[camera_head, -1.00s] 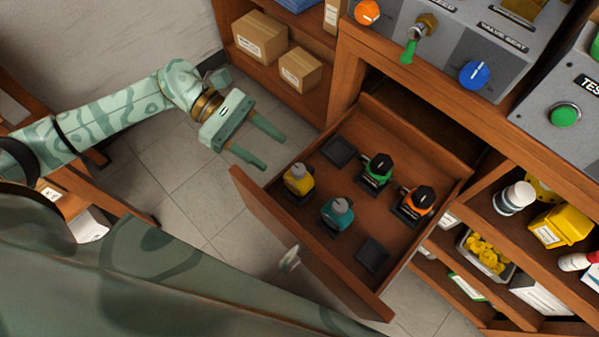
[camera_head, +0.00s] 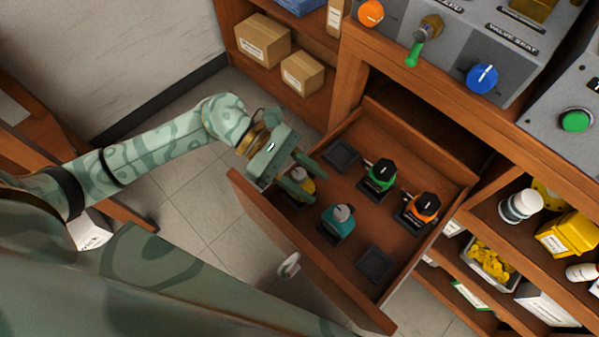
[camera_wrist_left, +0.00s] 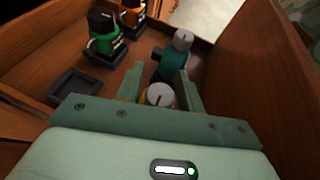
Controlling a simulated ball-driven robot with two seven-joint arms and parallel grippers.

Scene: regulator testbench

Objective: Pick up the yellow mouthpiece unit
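The yellow mouthpiece unit (camera_head: 302,187) stands in the open drawer near its left side, partly hidden by my left gripper in the head view. In the left wrist view its grey top (camera_wrist_left: 160,95) shows between the two fingers, with a little yellow below. My left gripper (camera_head: 304,177) is open, with its fingers over and beside the yellow unit. I cannot tell whether the fingers touch it. My right gripper is not in view.
The wooden drawer (camera_head: 300,265) also holds a teal unit (camera_head: 338,222) close to the yellow one, a green unit (camera_head: 379,177), an orange unit (camera_head: 420,209) and empty dark holders (camera_head: 374,264). Drawer walls rise around them. A grey control panel (camera_head: 455,50) stands above the drawer.

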